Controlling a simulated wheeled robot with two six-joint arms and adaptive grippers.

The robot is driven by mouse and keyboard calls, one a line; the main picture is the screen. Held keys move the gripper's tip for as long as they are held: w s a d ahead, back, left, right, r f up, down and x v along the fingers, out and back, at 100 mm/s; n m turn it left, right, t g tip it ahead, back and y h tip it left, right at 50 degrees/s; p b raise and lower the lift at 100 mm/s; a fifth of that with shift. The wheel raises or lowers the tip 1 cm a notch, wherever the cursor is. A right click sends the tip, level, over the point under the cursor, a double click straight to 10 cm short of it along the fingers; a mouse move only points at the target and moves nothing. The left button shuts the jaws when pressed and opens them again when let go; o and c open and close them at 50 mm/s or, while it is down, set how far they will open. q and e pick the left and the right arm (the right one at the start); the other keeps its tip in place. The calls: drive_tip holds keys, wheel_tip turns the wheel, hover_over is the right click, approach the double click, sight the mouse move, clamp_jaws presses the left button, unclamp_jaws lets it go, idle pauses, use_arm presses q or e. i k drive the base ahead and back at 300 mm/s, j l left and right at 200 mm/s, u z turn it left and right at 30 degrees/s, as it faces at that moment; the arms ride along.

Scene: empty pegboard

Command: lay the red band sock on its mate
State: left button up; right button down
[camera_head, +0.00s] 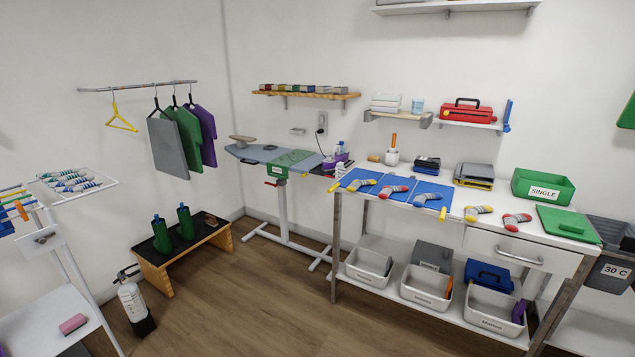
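A grey sock with red parts (516,222) lies on the bare white tabletop, right of a similar yellow-marked sock (478,212). Another grey sock with red parts (393,191) lies on the middle one of the blue mats (408,181). A yellow-marked sock (361,185) lies on the left mat and a blue-marked sock (427,199) on the right mat. The two red-marked socks lie apart. Neither of my grippers is in view.
A green bin labelled SINGLE (543,188) and a green lid-like panel (567,225) are at the table's right end. Grey bins (426,286) stand on the lower shelf. A fire extinguisher (135,303) and a low bench (181,250) stand left; the floor between is clear.

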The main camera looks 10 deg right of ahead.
sight(386, 192)
drive_tip(key=i+j+z, duration=0.15)
drive_tip(key=i, duration=0.6)
drive_tip(key=i+j+z, duration=0.15)
drive_tip(key=i, duration=0.6)
